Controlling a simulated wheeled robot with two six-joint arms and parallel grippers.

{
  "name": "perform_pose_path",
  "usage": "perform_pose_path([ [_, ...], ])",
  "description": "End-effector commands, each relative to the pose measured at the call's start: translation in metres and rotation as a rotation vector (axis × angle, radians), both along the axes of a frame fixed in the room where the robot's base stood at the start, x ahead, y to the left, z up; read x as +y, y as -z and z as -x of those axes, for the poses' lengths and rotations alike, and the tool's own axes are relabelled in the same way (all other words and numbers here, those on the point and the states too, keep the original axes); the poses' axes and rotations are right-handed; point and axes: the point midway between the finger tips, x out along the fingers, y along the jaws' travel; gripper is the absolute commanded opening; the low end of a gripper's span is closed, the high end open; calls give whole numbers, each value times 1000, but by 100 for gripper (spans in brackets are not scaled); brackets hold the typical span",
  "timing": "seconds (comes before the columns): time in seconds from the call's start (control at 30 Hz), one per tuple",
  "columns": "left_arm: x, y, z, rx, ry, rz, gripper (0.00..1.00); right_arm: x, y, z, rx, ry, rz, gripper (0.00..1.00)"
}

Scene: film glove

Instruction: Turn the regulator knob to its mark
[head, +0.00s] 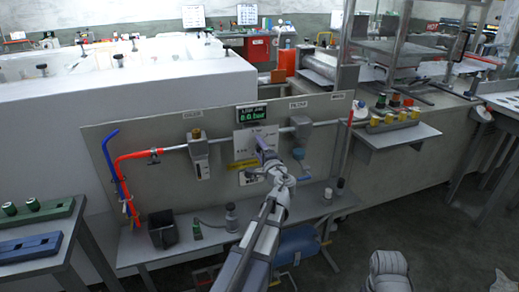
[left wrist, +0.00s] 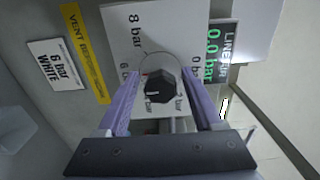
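The regulator knob (left wrist: 158,86), black and faceted with a short white line, is in the middle of the left wrist view. It sits in front of a white scale plate (left wrist: 139,38) printed with bar values; 8 bar and 2 bar are readable. A small red mark shows by the knob's edge. My left gripper (left wrist: 160,78) is open, its purple fingers on either side of the knob with gaps. In the head view the left gripper (head: 264,151) is in front of the plate (head: 244,141) and hides the knob.
The line display (head: 250,115) above the plate reads about 0.0 bar. A yellow label (left wrist: 84,54) and a white "6 Bar WHITE" label (left wrist: 56,64) are beside the plate. A filter unit (head: 199,152) and another unit (head: 300,134) flank it on the pipe.

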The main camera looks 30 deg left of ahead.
Motion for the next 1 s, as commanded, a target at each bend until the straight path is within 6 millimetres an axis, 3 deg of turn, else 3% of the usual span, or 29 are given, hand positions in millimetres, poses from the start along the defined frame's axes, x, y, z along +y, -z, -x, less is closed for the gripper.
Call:
perform_pose_path([
  [0.37, -4, 0, 3, 0, 1, -1, 76, 0, 0, 0, 0, 0, 0, 50],
  [0.73, -47, 0, 41, 0, 3, -1, 76, 0, 0, 0, 0, 0, 0, 50],
  [1.0, -60, 0, 51, 1, 1, -1, 76, 0, 0, 0, 0, 0, 0, 50],
])
